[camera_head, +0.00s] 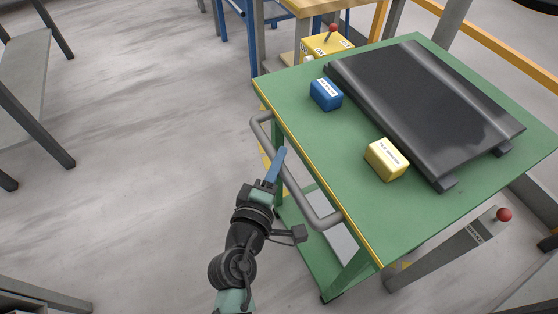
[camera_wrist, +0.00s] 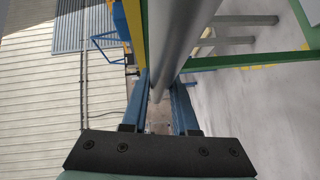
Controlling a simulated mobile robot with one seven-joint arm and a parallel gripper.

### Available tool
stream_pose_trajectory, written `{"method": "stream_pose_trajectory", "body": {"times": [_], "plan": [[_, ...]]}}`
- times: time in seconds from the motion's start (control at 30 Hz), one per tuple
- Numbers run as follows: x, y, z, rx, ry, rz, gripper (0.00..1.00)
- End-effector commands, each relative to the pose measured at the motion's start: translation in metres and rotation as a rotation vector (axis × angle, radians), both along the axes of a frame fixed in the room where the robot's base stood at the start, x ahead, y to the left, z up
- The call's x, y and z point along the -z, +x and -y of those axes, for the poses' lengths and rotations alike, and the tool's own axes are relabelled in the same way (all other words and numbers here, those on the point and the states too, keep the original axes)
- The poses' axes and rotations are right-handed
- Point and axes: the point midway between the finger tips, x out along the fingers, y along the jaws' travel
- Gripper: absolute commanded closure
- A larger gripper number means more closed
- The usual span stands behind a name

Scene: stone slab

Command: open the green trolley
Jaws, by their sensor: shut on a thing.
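The green trolley (camera_head: 328,165) stands right of centre in the head view, with a yellow-edged green top. Its grey bar handle (camera_head: 318,211) runs along the near left side; it also crosses the wrist view (camera_wrist: 181,38) from the top. My gripper (camera_head: 280,156) comes up from below, and its blue fingers are at the handle. In the wrist view the fingers (camera_wrist: 161,92) lie on both sides of the grey bar and are shut on it. The exact contact is partly hidden by the fingers.
On the trolley top are a dark panel (camera_head: 420,100), a blue box (camera_head: 325,94) and a yellow box (camera_head: 386,160). A red-knobbed lever (camera_head: 504,215) stands at the right, and a yellow unit (camera_head: 322,45) stands behind.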

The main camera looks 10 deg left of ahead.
Motion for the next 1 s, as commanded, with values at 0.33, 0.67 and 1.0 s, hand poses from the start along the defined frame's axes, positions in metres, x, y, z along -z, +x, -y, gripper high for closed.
{"method": "stream_pose_trajectory", "body": {"times": [0.33,0.67,1.0], "plan": [[0.001,0.0,0.001,0.001,0.001,-0.001,0.43],[0.0,-0.007,-0.001,0.001,0.0,-0.002,0.43],[-0.008,-0.067,-0.01,-0.001,0.001,-0.004,0.43]]}}
